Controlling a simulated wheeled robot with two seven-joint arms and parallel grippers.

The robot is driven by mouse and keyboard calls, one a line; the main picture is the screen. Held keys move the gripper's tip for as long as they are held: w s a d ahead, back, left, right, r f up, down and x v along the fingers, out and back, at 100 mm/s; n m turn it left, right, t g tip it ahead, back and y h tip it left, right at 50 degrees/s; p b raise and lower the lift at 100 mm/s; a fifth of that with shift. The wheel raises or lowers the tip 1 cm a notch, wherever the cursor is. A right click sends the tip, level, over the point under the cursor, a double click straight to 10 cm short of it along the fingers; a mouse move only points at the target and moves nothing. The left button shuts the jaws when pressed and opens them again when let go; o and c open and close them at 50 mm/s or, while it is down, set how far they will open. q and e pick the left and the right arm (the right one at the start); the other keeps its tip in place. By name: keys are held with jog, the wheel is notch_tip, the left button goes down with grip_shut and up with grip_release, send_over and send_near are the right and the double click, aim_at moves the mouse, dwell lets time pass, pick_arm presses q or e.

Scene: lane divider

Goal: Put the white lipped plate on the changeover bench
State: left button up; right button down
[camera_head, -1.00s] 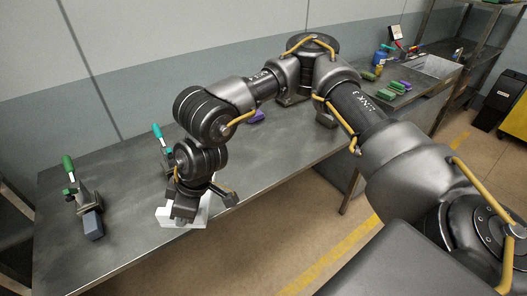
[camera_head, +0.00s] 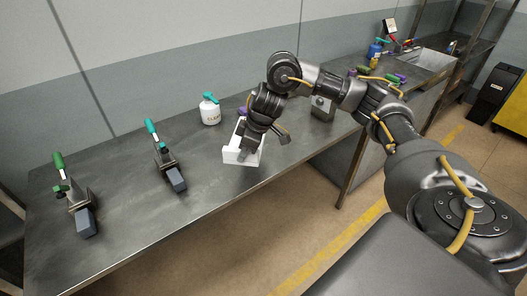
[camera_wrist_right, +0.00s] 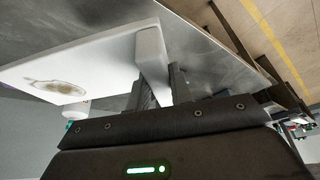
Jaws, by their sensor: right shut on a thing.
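The white lipped plate (camera_head: 233,155) is at the front edge of the long steel bench (camera_head: 120,215), near the middle of the head view. My right gripper (camera_head: 252,152) is shut on it from above and hides part of it. In the right wrist view the plate (camera_wrist_right: 95,62) reaches out to the left with a dark oval mark on its face. Its raised lip (camera_wrist_right: 152,55) is between the fingers of the right gripper (camera_wrist_right: 160,85). I cannot tell whether the plate touches the bench. My left gripper is not in view.
Two toggle clamps, one with a green handle (camera_head: 59,161) and one with a teal handle (camera_head: 151,127), stand left of the plate. A white bottle (camera_head: 210,109) stands behind it. Bare bench lies between the clamps and plate.

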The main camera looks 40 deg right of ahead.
jog(key=w+d+f, duration=0.1)
jog(key=d, duration=0.1)
jog(key=w+d+f, duration=0.1)
jog(key=d, duration=0.1)
jog(key=w+d+f, duration=0.1)
jog(key=d, duration=0.1)
jog(key=shift+w+f, duration=0.1)
jog(key=shift+w, duration=0.05)
jog(key=d+f, duration=0.1)
jog(key=w+d+f, duration=0.1)
jog(key=f, duration=0.1)
jog(key=w+d+f, duration=0.1)
jog(key=f, duration=0.1)
jog(key=shift+w+d, duration=0.1)
jog(key=shift+d, duration=0.25)
jog(key=shift+w+d+f, duration=0.15)
jog(key=shift+d+f, duration=0.15)
jog(key=shift+f, duration=0.1)
notch_tip(320, 180, down, 2)
jog(key=shift+f+p, duration=0.1)
jog(key=shift+p, duration=0.65)
jog(key=shift+f, duration=0.4)
